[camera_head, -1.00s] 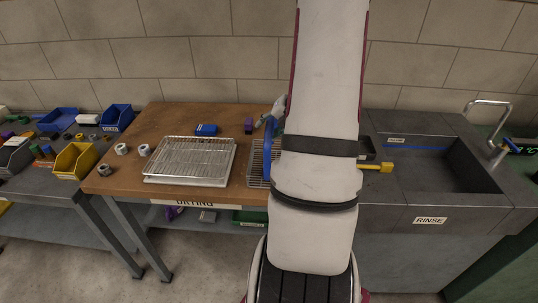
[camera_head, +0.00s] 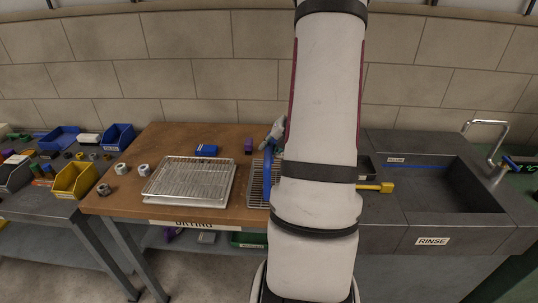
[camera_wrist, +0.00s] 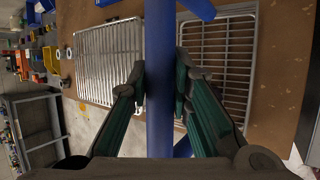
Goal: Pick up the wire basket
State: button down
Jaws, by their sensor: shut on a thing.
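The wire basket (camera_head: 256,188) is a grey wire grid on the wooden table, partly hidden behind my arm in the head view. In the wrist view its grid (camera_wrist: 217,65) lies to the right of and below a thick blue bar (camera_wrist: 159,35). The bar looks like its handle, but the joint between them is hidden. My gripper (camera_wrist: 160,88) is shut on the blue bar, with one dark green finger on each side. In the head view the blue bar (camera_head: 267,170) stands up beside my arm. I cannot tell whether the basket is clear of the table.
A silver wire rack on a tray (camera_head: 190,180) lies to the left. A blue box (camera_head: 206,150), a purple item (camera_head: 248,146) and grey rings (camera_head: 144,170) are on the table. A sink (camera_head: 450,190) stands at the right, with a yellow-handled item (camera_head: 375,187) near it.

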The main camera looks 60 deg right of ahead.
jog(key=shift+r, duration=1.55)
jog(key=shift+s+r, duration=0.1)
jog(key=shift+s, duration=0.05)
jog(key=s+a, duration=0.2)
jog(key=s, duration=0.5)
jog(key=s+a+r+b, duration=0.1)
jog(key=s+a, duration=0.2)
jog(key=s, duration=0.4)
jog(key=shift+s+a+r, duration=0.2)
jog(key=shift+s+a, duration=0.1)
jog(key=shift+s, duration=0.05)
